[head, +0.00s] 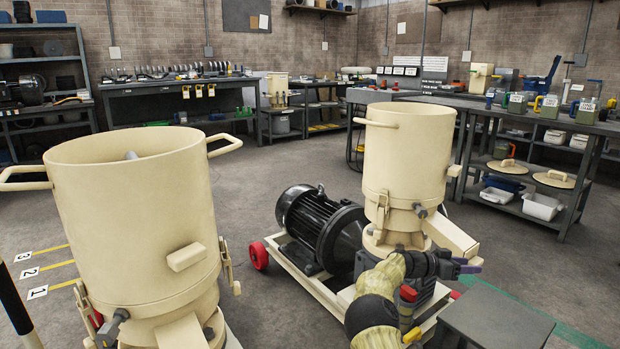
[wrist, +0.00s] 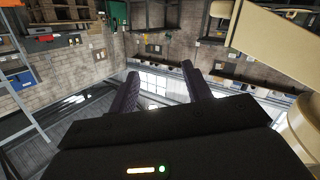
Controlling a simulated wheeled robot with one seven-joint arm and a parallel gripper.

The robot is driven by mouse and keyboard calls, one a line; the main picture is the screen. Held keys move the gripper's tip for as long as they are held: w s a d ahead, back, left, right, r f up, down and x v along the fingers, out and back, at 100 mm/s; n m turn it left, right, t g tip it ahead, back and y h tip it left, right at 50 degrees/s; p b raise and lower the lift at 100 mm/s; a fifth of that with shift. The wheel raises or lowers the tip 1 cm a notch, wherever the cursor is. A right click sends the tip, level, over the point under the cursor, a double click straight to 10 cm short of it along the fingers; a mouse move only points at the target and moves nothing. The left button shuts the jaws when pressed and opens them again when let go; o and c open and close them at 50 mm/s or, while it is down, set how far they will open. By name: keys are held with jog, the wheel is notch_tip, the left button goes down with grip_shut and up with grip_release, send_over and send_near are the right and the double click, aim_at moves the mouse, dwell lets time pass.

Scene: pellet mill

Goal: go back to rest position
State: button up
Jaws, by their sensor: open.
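My gripper (head: 468,265) is at the end of my arm, low right of centre in the head view, beside the cream discharge chute (head: 452,238) of the far pellet mill (head: 408,150). In the wrist view its two dark fingers (wrist: 158,82) stand apart with nothing between them. The chute also shows at the upper right of the wrist view (wrist: 285,45). I cannot tell the exact gap between gripper and chute. My forearm crosses in front of the mill's lower part and hides some of it.
A second cream mill (head: 135,215) stands close at the left. A black motor (head: 320,225) sits on the far mill's wheeled frame. A grey stand (head: 495,318) is at the lower right, near my arm. Workbenches line the back and right. Open floor (head: 275,170) lies between.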

jog(key=s+a+f+n+g+y+p, duration=0.1)
jog(key=s+a+n+y+p, duration=0.2)
jog(key=s+y, duration=0.8)
jog(key=s+a+r+n+t+y+p, duration=0.15)
jog(key=s+a+n, duration=0.25)
jog(key=s+a, duration=0.5)
jog(key=s+a+r+n+y+p, duration=0.1)
jog(key=s+a+r+n+y, duration=0.15)
jog(key=s+a, duration=0.6)
jog(key=s+a+r+n+t+y+p, duration=0.15)
jog(key=s+a+n, duration=0.25)
jog(key=s+a, duration=0.5)
notch_tip(320, 180, up, 38)
jog(key=s+p, duration=0.1)
jog(key=p, duration=3.7)
jog(key=shift+g, duration=0.4)
jog(key=shift+d+n, duration=0.1)
jog(key=shift+n, duration=0.15)
